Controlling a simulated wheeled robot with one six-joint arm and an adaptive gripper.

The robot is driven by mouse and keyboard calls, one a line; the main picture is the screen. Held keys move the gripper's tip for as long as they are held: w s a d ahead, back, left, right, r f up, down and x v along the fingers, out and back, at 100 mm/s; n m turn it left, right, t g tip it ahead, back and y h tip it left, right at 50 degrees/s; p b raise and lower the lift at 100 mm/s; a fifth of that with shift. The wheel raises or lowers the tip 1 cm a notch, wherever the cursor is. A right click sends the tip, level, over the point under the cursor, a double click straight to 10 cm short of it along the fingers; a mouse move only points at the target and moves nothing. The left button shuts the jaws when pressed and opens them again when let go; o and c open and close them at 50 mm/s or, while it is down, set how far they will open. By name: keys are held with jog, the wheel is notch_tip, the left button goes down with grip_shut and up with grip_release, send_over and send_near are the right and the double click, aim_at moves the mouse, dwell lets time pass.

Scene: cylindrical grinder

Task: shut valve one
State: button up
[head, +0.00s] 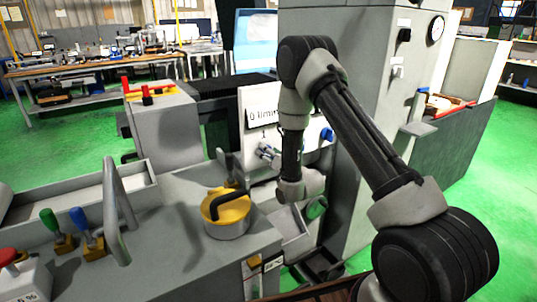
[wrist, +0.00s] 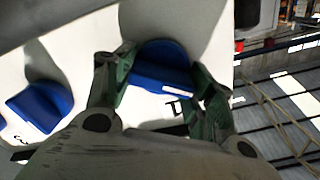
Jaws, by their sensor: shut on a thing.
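The white valve panel (head: 250,155) shows in the head view with a "0 l/min" readout and a "1" below it. My gripper (head: 268,152) is at the panel just under that "1". In the wrist view my gripper (wrist: 155,72) has its two green fingers on either side of a blue valve handle (wrist: 160,62), shut on it. The handle's lower part and its label are partly hidden by the fingers and gripper body. I cannot read the handle's exact turn.
A second blue handle (wrist: 40,108) sits to the left on the panel, apart from my gripper. A blue handle (head: 326,134) also shows right of my arm in the head view. A yellow-topped round part (head: 228,212) with a black lever stands in front of the panel.

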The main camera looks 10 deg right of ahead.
jog(key=m, duration=0.5)
jog(key=shift+d+f+m, duration=0.1)
jog(key=shift+f+m, duration=0.05)
jog(key=shift+m, duration=0.15)
jog(key=m, duration=0.5)
jog(key=shift+f+m, duration=0.1)
jog(key=shift+m, duration=0.2)
jog(key=o, duration=1)
jog(key=v, duration=1.2)
